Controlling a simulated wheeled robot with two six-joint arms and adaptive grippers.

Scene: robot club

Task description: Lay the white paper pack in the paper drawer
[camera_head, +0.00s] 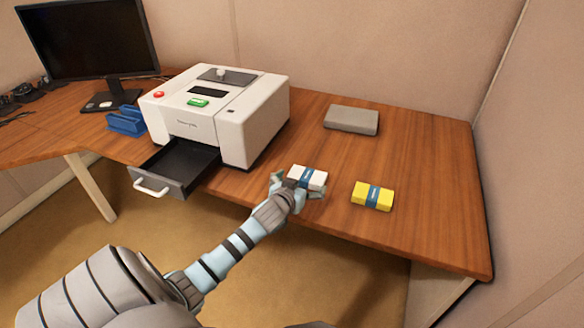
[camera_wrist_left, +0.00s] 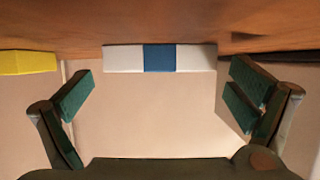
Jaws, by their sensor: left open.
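The white paper pack (camera_head: 308,177) with a blue band lies on the wooden desk near its front edge, right of the printer. In the left wrist view the white pack (camera_wrist_left: 125,58) shows ahead of and between my fingers. My left gripper (camera_head: 296,187) is open, with its fingers spread toward the pack's two ends; the wrist view of my left gripper (camera_wrist_left: 160,82) shows nothing held between them. The paper drawer (camera_head: 180,160) is pulled out of the printer's front, dark and empty inside. My right gripper is not in view.
The white printer (camera_head: 245,125) stands behind the drawer. A yellow pack (camera_head: 372,196) with a blue band lies right of the white one. A grey flat box (camera_head: 351,120) lies farther back. A blue tray (camera_head: 126,121) and a monitor (camera_head: 90,40) stand left. The desk's right side is clear.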

